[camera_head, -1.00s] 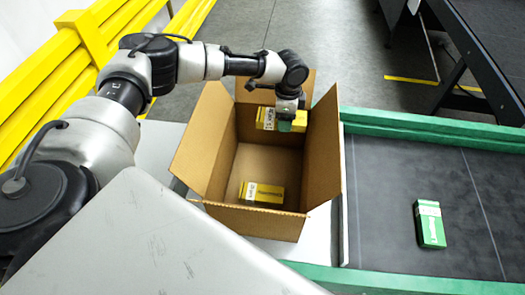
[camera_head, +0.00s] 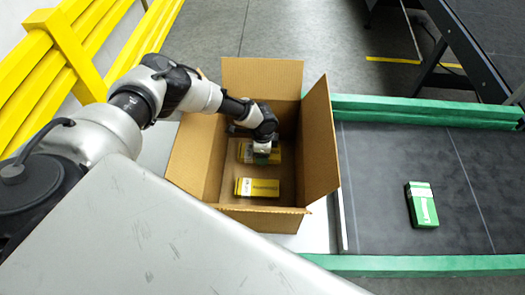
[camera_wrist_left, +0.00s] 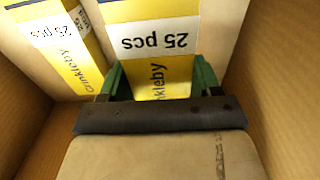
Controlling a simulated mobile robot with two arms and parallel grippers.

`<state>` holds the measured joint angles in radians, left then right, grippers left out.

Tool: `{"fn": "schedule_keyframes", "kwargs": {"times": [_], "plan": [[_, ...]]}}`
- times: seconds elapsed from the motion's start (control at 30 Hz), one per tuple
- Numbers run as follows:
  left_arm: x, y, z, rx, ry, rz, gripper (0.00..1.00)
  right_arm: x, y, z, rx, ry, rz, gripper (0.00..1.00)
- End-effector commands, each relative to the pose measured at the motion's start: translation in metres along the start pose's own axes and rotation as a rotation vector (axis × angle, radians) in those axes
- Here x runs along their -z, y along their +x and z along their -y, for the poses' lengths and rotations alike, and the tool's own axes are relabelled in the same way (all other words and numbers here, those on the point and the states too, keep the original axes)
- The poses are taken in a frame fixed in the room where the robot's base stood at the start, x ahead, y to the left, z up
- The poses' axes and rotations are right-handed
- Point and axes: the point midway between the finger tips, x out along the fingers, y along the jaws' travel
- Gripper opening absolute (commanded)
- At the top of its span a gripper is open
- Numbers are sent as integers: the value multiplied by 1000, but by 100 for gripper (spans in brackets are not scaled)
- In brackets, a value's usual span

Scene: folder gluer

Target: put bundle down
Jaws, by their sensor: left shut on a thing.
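My left gripper (camera_head: 262,157) is down inside an open cardboard box (camera_head: 202,150). It is shut on a yellow bundle (camera_head: 245,153), partly hidden behind the gripper. In the left wrist view the bundle (camera_wrist_left: 155,40) sits between the green fingers (camera_wrist_left: 160,82), its white "25 pcs" label showing. A second yellow bundle (camera_head: 257,188) lies on the box floor nearer the front wall. It also shows in the left wrist view (camera_wrist_left: 58,45), beside the held one with a narrow gap. I cannot tell whether the held bundle touches the floor. My right gripper is not in view.
The box flaps stand open, with a tall right flap (camera_head: 320,140) close to my left gripper. A dark conveyor (camera_head: 375,180) with green rails lies to the right, carrying a green carton (camera_head: 421,205). A yellow guard rail (camera_head: 60,65) stands at the left.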

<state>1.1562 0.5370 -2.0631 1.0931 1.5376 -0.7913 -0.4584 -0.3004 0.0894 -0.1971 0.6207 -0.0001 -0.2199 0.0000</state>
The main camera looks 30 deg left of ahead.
Motion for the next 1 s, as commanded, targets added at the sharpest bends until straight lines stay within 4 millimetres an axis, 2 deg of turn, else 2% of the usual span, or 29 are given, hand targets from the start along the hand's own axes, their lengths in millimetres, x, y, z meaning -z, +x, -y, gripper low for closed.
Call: {"fn": "schedule_keyframes", "kwargs": {"times": [0.1,0.23,0.9,0.93,1.0], "plan": [[1,8,0,1,1,-1,37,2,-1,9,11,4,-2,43],[0,9,1,2,0,-2,37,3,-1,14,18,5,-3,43],[0,21,0,2,0,-1,37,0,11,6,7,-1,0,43],[0,21,0,1,0,0,68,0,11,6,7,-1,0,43],[0,21,0,1,0,0,79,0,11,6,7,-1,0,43]]}}
